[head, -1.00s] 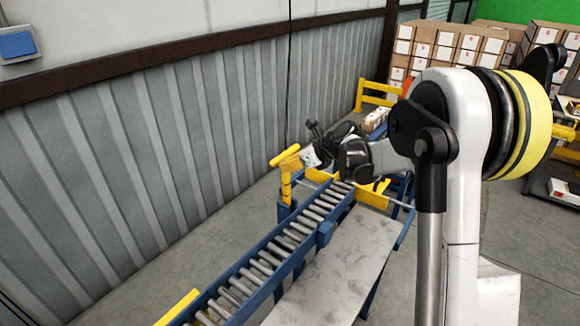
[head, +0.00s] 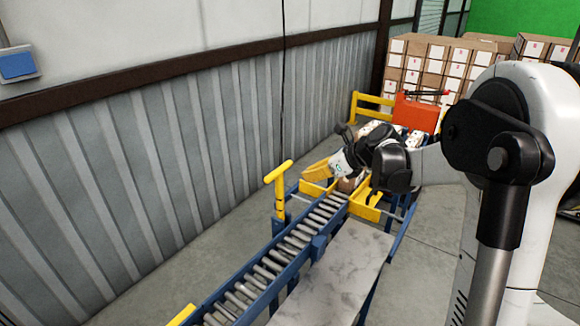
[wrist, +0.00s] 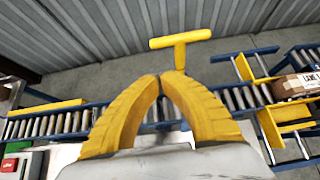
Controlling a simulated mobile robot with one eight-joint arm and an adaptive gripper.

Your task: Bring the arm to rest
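My gripper (wrist: 160,77) has two yellow fingers whose tips meet in the wrist view, with nothing seen between them. It is shut and empty. In the head view my gripper (head: 306,181) hangs above the far part of the roller conveyor (head: 262,272), close to the yellow T-shaped post (head: 279,186). The post also shows in the wrist view (wrist: 180,45), beyond the fingertips. A brown carton (wrist: 291,87) with a printed white label sits on the conveyor at the right of the wrist view, apart from the fingers. My wrist hides part of the conveyor's far end in the head view.
Yellow guides (head: 364,205) flank the conveyor's far end. A pale marble-like tabletop (head: 335,275) runs beside it. A ribbed metal wall (head: 130,160) closes the left side. An orange-red bin (head: 414,112) and stacked cartons (head: 430,65) stand behind.

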